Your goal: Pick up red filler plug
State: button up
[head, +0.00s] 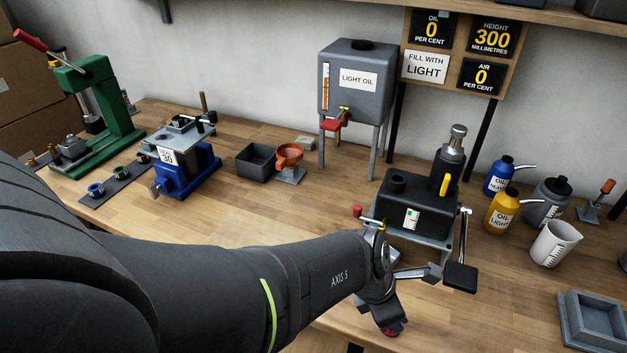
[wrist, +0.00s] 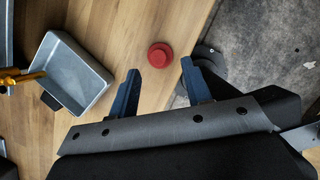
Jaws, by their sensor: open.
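The red filler plug (wrist: 160,55) is a short round red piece on the wooden bench in the wrist view, close to the bench edge. My gripper (wrist: 159,72) is open, its two blue fingers apart and empty. The plug shows in line with the gap, just beyond the fingertips, and I cannot tell the height between them. In the head view my gripper (head: 388,313) is above the front of the bench. A small red patch (head: 392,331) shows at its lower end, mostly hidden, and appears to be the plug.
The black pump unit (head: 420,214) with a pedal (head: 460,277) stands close behind my gripper. A small red-topped part (head: 357,211) is at its left. In the wrist view a grey tray (wrist: 95,99) lies left of the fingers. The floor (wrist: 265,60) shows past the bench edge.

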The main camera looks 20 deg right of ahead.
jog(key=shift+a+x, duration=0.1)
jog(key=shift+x, duration=0.8)
jog(key=shift+a+x, duration=0.15)
jog(key=shift+x, duration=0.75)
jog(key=shift+w+x, duration=0.25)
jog(key=shift+x, duration=0.9)
grip_shut()
